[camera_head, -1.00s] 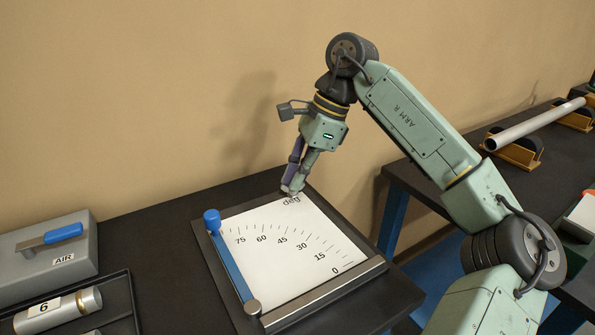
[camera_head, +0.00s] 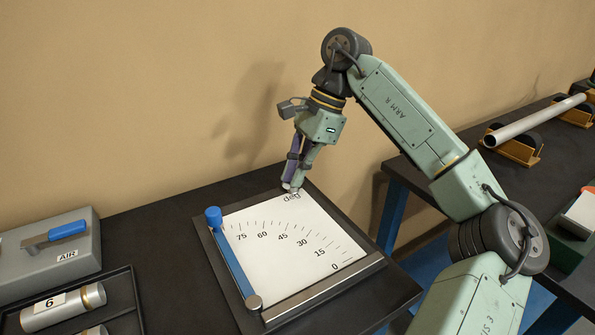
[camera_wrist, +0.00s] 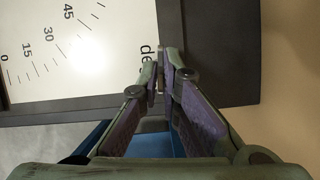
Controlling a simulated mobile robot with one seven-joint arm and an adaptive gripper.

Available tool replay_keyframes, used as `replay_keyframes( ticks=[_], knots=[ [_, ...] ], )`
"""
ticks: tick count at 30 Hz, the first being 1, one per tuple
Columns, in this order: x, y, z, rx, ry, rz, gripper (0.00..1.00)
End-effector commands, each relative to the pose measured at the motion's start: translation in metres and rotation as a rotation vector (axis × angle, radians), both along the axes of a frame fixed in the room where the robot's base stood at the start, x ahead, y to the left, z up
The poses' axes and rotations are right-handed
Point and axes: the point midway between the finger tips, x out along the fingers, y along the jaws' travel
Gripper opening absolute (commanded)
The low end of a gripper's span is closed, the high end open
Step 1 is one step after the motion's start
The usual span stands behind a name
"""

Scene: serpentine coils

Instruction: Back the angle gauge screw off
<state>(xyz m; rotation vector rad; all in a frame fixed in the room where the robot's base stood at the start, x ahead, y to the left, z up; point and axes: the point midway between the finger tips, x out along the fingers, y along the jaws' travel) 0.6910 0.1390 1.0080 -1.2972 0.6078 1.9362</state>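The angle gauge is a white plate (camera_head: 285,262) with a degree scale in a dark frame on the black bench. Its blue arm (camera_head: 232,261) lies along the left side, with a blue knob (camera_head: 213,217) at the upper end. A round grey screw head or pivot (camera_head: 253,303) is at the lower end; I cannot tell which. My gripper (camera_head: 291,188) points down over the far edge of the plate by the "deg" print, away from both ends. The blue arm is outside that view.
A grey box (camera_head: 35,275) marked AIR and a dark tray (camera_head: 128,297) with cylinders stand to the left. A second bench at the right carries a pipe (camera_head: 535,121) on roller supports. A wall is behind. The plate's surface is clear.

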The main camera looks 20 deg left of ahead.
Motion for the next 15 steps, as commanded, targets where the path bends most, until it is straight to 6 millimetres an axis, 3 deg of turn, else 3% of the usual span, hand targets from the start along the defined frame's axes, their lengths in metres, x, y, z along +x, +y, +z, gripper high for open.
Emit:
replay_keyframes(
  ticks=[1, 8, 15],
  knots=[
    [-0.0032, 0.0000, -0.0074, -0.012, 0.013, 0.011, 0.09],
    [-0.0026, 0.0003, -0.0072, -0.011, 0.013, 0.009, 0.25],
    [-0.0016, -0.0002, -0.0053, -0.009, 0.009, 0.004, 0.25]
  ],
)
